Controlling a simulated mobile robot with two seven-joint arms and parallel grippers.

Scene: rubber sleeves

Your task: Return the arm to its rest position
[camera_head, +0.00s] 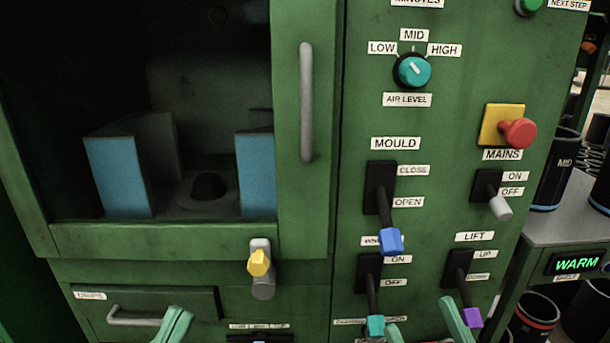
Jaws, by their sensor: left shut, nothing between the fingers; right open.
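My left gripper (176,322) shows at the bottom edge, left of centre, as pale green fingers that are shut and empty. It is in front of the drawer (190,302), close to the right end of the drawer's grey handle. My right gripper (422,321) is open at the bottom edge, right of centre. One fingertip is just below the teal-tipped lever (375,326), and the other is left of the purple-tipped lift lever (472,316). I cannot tell whether either fingertip touches a lever. Most of both arms is out of view.
The green machine front fills most of the view. A yellow-tipped latch (259,263), the blue-tipped mould lever (390,241), the mains switch (499,207) and a red button (518,133) stick out. A grey shelf (550,223) with dark cylinders stands at right.

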